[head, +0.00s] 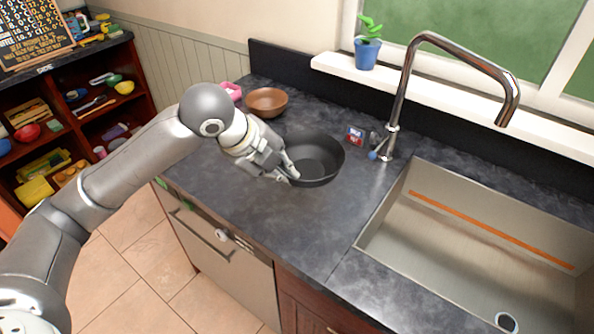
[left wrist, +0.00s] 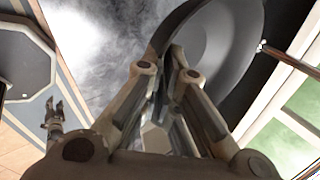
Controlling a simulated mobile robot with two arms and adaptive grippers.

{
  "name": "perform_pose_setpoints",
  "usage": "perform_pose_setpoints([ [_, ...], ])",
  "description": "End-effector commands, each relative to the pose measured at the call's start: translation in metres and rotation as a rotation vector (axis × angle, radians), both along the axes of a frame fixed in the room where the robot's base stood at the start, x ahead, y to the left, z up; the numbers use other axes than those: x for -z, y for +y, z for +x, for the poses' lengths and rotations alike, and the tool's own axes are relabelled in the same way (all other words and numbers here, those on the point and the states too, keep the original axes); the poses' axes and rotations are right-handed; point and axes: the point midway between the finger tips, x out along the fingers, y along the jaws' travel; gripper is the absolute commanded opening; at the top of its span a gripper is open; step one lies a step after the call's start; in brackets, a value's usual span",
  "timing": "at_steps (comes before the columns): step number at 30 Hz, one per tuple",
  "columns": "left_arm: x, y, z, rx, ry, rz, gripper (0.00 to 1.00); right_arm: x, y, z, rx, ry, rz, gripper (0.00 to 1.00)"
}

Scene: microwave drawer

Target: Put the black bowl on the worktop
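The black bowl (head: 314,162) is at the middle of the dark worktop (head: 270,215), left of the sink. My left gripper (head: 287,172) is at the bowl's near left rim. In the left wrist view the fingers (left wrist: 172,62) close on the rim of the bowl (left wrist: 225,45), one finger on each side. The bowl looks nearly level. I cannot tell whether its underside touches the worktop. My right gripper (left wrist: 52,110) shows small in the left wrist view, away from the worktop, with its fingers apart and empty.
A brown bowl (head: 266,101) and a pink item (head: 231,91) stand behind on the worktop. The sink (head: 480,240) is at right. The front worktop is clear.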

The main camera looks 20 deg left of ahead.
Motion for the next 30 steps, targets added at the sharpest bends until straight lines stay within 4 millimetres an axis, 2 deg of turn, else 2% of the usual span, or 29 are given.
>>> perform_pose_setpoints([
  [5,0.001,0.008,0.009,0.027,-0.001,0.0,0.0,-0.002,-0.001,0.001,0.0,-0.001,-0.001,0.4],
  [17,0.031,0.036,0.076,0.026,0.001,0.001,0.0,-0.022,-0.001,0.004,0.002,-0.006,0.0,0.4],
  [19,0.037,0.041,0.088,0.026,0.0,0.0,0.0,-0.025,0.0,0.004,0.002,-0.006,0.0,0.4],
  [24,0.067,0.05,0.109,0.027,0.002,0.001,0.0,-0.032,0.001,0.005,0.003,-0.008,0.001,0.4],
  [30,0.087,0.056,0.124,0.029,-0.001,0.002,0.0,-0.036,0.003,0.005,0.004,-0.007,0.004,0.4],
])
